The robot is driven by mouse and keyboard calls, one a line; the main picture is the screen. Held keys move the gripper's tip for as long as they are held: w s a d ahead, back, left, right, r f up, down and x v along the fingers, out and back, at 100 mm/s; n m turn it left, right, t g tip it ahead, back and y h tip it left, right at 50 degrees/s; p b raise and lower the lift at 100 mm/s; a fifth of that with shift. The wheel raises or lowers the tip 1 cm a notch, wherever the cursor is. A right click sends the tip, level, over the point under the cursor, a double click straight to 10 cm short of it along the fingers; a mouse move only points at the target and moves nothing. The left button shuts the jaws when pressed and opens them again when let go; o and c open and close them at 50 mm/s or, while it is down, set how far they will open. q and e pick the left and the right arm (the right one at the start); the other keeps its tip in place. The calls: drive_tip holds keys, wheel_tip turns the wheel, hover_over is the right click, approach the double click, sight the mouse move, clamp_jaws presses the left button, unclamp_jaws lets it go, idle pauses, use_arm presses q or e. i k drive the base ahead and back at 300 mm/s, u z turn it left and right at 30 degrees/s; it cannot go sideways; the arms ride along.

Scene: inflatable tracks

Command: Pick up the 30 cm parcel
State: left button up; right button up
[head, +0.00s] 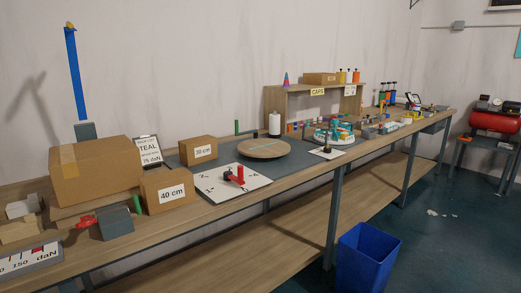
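The 30 cm parcel (190,150) is a small brown cardboard box with a white label reading "30 cm". It stands on the workbench near the wall, just behind and right of the 40 cm parcel (168,193). Its front and top show; its lower left is close to the 40 cm box. Neither of my grippers shows in the head view.
A large taped carton (95,165) and a TEAL sign (149,157) stand left of the parcel. A blue bin (365,260) stands on the floor before the bench.

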sight(198, 150)
drive_tip(key=z, duration=1.45)
drive_tip(key=i, duration=1.75)
drive_tip(key=u, duration=1.7)
